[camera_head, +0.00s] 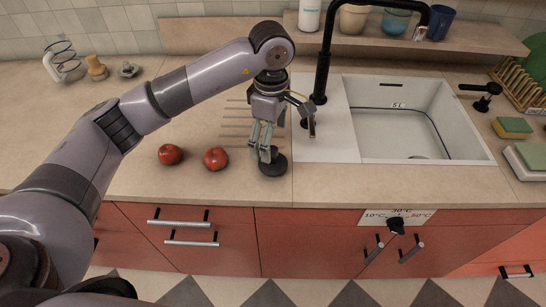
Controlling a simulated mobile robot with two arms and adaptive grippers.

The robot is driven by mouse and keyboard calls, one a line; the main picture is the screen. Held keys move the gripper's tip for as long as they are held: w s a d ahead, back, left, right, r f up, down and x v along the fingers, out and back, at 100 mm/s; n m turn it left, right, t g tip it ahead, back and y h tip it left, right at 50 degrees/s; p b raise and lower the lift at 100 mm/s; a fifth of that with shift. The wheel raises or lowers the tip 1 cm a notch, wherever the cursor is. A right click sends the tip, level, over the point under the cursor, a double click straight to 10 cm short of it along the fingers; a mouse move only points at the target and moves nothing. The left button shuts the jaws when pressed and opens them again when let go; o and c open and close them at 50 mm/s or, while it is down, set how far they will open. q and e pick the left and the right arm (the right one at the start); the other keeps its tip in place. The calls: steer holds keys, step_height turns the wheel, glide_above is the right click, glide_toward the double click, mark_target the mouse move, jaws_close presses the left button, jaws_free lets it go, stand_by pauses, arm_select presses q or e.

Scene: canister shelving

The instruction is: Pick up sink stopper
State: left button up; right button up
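The sink stopper appears to be the round black piece (273,168) on the counter, just left of the sink near the front edge. My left gripper (265,154) points down right at it, with its fingertips over the left and upper part of the black piece. The fingers overlap it in this view, so I cannot tell whether they touch or grip it. The stopper seems to rest on the counter. My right gripper is not in view.
Two red apples (170,154) (215,158) lie left of the stopper. The white sink (408,125) with its black faucet (324,60) is to the right. Sponges (511,128) and a dish rack (518,92) are at far right. Small items stand at the back left.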

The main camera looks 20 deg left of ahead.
mark_target(272, 148)
arm_select(q)
step_height(272, 148, down, 4)
steer(key=shift+r+p, duration=0.25)
steer(key=shift+p, duration=0.1)
steer(key=shift+d+f+p, duration=0.15)
steer(key=shift+f+p, duration=0.3)
steer(key=shift+f, duration=0.05)
step_height(272, 148, down, 4)
steer(key=shift+d+r+p, duration=0.15)
steer(key=shift+r+p, duration=0.05)
steer(key=shift+p, duration=0.7)
steer(key=shift+f, duration=0.45)
steer(key=c, duration=1.2)
